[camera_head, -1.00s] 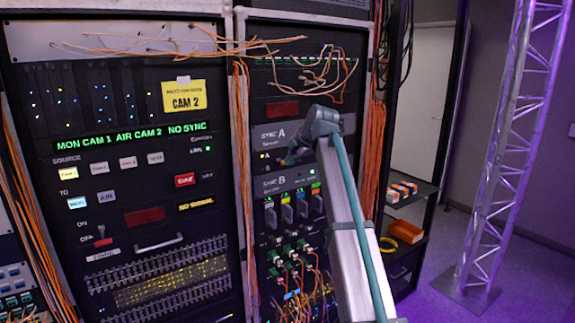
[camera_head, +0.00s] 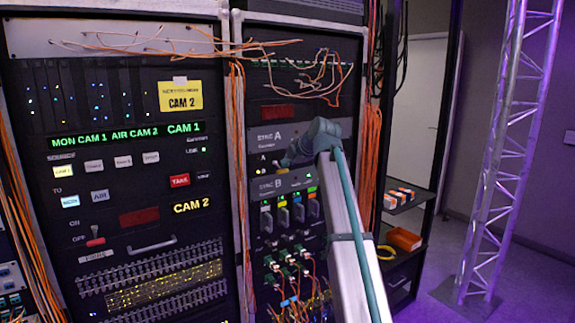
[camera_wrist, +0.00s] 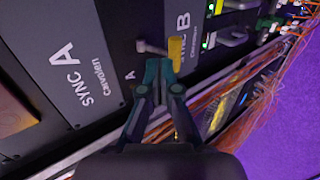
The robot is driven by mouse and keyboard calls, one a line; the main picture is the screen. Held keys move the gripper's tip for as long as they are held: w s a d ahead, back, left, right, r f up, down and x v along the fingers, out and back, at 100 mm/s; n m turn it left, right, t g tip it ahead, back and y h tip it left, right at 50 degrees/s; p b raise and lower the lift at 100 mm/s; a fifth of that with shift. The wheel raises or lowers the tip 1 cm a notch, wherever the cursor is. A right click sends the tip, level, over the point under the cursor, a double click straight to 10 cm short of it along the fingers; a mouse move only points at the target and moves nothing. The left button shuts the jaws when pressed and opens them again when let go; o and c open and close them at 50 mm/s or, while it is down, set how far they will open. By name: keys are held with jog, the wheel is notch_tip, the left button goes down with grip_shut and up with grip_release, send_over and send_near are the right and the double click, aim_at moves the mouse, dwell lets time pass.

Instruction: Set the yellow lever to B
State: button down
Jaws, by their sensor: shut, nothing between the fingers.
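The yellow lever (camera_wrist: 175,54) shows in the wrist view on a dark panel, between the small A mark (camera_wrist: 130,76) and the large SYNC B lettering (camera_wrist: 183,22). A grey bar (camera_wrist: 150,48) lies just left of the yellow part, towards the A side. My gripper (camera_wrist: 164,68) is shut and empty, its tips close beside the yellow part; contact cannot be told. In the head view my gripper (camera_head: 284,163) is at the panel between SYNC A (camera_head: 272,137) and SYNC B (camera_head: 273,184); the lever is hard to make out there.
Green-lit modules with coloured tabs (camera_head: 284,217) and plugged cables (camera_head: 285,258) sit below SYNC B. Orange cable bundles (camera_head: 371,135) hang right of the rack. The left rack's displays read CAM 1 (camera_head: 184,128) and CAM 2 (camera_head: 194,207). Floor to the right is clear around a truss.

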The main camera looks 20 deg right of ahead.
dwell(0.3)
jog(key=s+f+b+v, duration=0.1)
jog(key=f+v, duration=0.1)
jog(key=v, duration=1.1)
jog(key=shift+s+d+r+b, duration=0.25)
jog(key=shift+s+d+b, duration=0.05)
jog(key=shift+s, duration=0.2)
